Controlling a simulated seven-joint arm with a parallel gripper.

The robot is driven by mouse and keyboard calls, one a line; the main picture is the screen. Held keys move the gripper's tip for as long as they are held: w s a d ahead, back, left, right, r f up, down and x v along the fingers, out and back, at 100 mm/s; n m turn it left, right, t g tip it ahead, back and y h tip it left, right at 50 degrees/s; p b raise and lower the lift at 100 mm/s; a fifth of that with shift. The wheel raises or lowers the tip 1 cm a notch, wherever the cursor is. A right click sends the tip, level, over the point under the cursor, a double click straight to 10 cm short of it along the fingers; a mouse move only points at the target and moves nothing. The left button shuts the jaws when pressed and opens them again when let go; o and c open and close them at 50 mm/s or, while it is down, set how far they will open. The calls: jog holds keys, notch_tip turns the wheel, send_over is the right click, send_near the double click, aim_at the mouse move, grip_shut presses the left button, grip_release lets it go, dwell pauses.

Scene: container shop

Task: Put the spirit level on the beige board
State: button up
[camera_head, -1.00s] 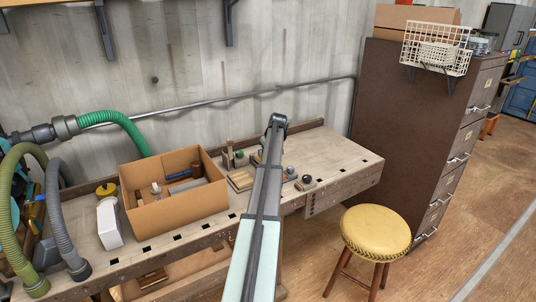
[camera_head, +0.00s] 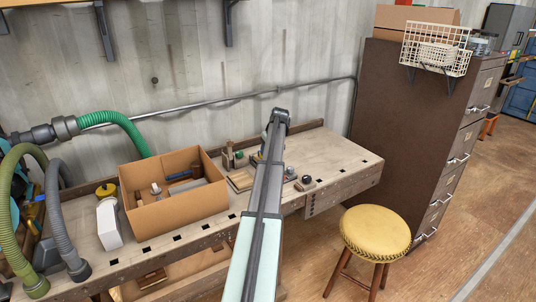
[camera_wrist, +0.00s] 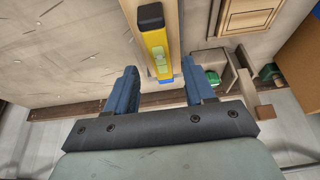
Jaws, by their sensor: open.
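The yellow spirit level (camera_wrist: 156,52) with a black end cap shows in the wrist view. It lies lengthwise along a light wooden strip (camera_wrist: 173,22), seemingly resting on it. I cannot tell whether this strip is the beige board. My gripper (camera_wrist: 160,82) is open above the bench, one blue finger on each side of the level's lower end, with gaps on both sides. In the head view my arm hides the level and the gripper. A flat beige wooden piece (camera_head: 240,181) lies left of my arm; a framed piece (camera_wrist: 247,16) shows right of the level in the wrist view.
A cardboard box (camera_head: 183,218) with tools stands left on the workbench (camera_head: 335,157). A green-topped thing (camera_wrist: 212,77) and wooden blocks are near the gripper's right finger. Small round items (camera_head: 306,180) lie right of my arm. The bench's right end is clear.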

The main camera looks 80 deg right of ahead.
jog(key=v, duration=0.8)
jog(key=shift+r, duration=0.35)
jog(key=shift+s+a, duration=0.1)
jog(key=shift+a, duration=0.05)
